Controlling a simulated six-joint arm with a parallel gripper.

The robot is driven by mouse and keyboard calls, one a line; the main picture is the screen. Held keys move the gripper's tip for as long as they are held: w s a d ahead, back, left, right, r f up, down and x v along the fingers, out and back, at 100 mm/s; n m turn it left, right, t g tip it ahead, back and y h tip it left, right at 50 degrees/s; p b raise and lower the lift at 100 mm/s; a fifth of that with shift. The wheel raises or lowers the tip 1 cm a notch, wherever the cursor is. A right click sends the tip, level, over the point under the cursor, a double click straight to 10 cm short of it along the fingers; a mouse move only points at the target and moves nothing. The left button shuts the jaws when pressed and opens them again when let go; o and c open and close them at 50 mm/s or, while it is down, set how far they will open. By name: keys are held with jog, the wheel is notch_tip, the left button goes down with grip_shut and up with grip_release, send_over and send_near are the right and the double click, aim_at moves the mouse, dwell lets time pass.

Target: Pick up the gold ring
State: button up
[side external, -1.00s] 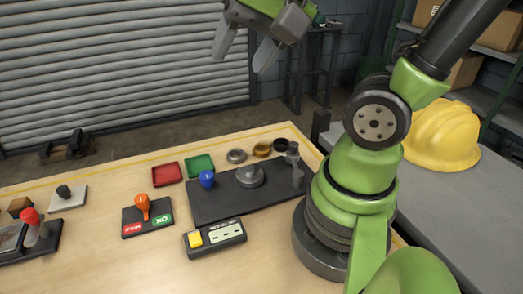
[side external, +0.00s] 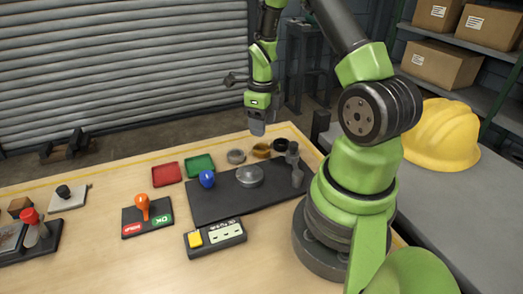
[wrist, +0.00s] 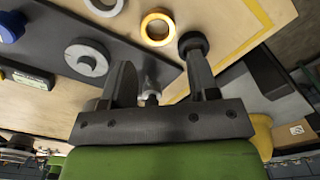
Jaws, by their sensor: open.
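The gold ring (side external: 261,154) lies flat on the wooden table, behind the dark mat, between a grey ring (side external: 236,156) and a black ring (side external: 281,145). In the wrist view, the gold ring (wrist: 157,41) shows whole, just beyond my fingertips and roughly between them. My gripper (side external: 257,130) points down above the ring area, clear of the table. In the wrist view, my gripper (wrist: 158,65) has its two fingers well apart with nothing held. The right finger overlaps part of the black ring (wrist: 192,40).
The dark mat (side external: 215,207) holds a round grey part (side external: 250,177), a blue knob (side external: 207,179) and upright metal pieces (side external: 293,157) near the rings. Red (side external: 166,173) and green (side external: 199,165) trays sit to the left. The table's back edge is close behind the rings.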

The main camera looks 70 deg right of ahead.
aim_at(261, 145)
notch_tip(261, 145, down, 7)
jog(key=shift+w+a+f, duration=0.1)
jog(key=shift+w+f, duration=0.05)
jog(key=c, duration=0.6)
